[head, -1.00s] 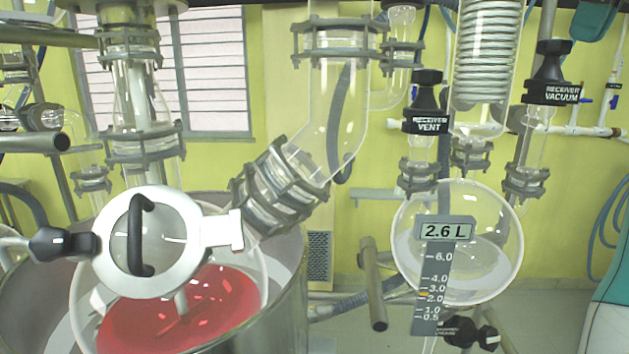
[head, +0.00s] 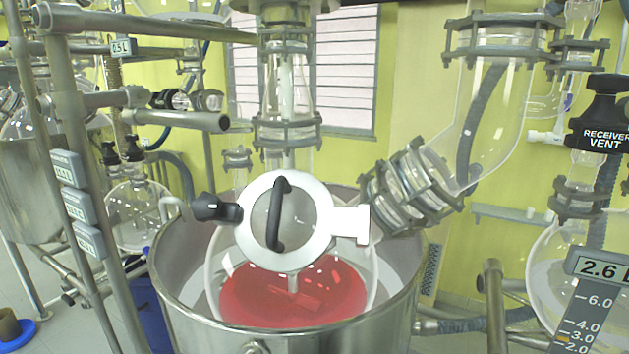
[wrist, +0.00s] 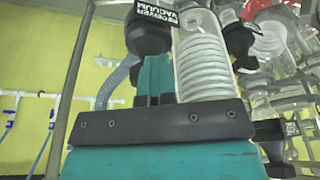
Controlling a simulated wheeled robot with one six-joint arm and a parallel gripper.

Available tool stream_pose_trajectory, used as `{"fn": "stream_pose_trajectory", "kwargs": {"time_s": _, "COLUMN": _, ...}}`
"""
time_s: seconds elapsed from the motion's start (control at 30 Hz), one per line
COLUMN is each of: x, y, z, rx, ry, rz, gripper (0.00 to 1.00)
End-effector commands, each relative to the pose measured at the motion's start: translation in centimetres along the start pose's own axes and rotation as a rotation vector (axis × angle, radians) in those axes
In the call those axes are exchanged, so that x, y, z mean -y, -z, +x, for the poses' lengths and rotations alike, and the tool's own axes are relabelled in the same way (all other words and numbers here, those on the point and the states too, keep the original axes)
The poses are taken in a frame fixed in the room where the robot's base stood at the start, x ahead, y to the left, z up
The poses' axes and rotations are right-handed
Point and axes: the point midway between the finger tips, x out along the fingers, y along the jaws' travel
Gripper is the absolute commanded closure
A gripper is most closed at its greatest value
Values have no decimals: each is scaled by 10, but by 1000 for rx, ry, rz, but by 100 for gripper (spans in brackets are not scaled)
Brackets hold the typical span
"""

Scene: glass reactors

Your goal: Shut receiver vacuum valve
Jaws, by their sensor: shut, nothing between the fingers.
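The receiver vacuum valve (wrist: 148,30) shows in the wrist view as a black knob with a white-lettered label, at the top left of centre. My gripper (wrist: 154,72) is in the wrist view, its teal fingers together and empty, pointing up just below the knob. The fingertips overlap the knob's lower edge in the picture; I cannot tell whether they touch it. The valve's stem is hidden behind the fingers. In the head view, neither the vacuum valve nor my gripper is in the picture.
The receiver vent valve (head: 600,125) is at the head view's right edge, above the receiver flask (head: 548,262). A reactor with red liquid (head: 290,295) stands at centre. In the wrist view, a coiled condenser (wrist: 203,60) is close right of my fingers, with more glassware beyond.

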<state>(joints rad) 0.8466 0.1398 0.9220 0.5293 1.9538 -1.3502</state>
Motion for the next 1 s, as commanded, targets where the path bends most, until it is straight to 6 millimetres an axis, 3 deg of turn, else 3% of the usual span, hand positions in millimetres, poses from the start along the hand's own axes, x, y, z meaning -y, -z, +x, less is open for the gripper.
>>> {"fn": "stream_pose_trajectory", "kwargs": {"time_s": 0.03, "x": -2, "y": -2, "z": 10, "rx": 15, "ry": 17, "rz": 5, "gripper": 100}}
{"fn": "stream_pose_trajectory", "kwargs": {"time_s": 0.27, "x": 0, "y": -6, "z": 6, "rx": 15, "ry": 19, "rz": 9, "gripper": 100}}
{"fn": "stream_pose_trajectory", "kwargs": {"time_s": 0.73, "x": 1, "y": 9, "z": -53, "rx": 8, "ry": 10, "rz": 4, "gripper": 100}}
{"fn": "stream_pose_trajectory", "kwargs": {"time_s": 1.0, "x": 1, "y": 10, "z": -56, "rx": 8, "ry": 8, "rz": 4, "gripper": 100}}
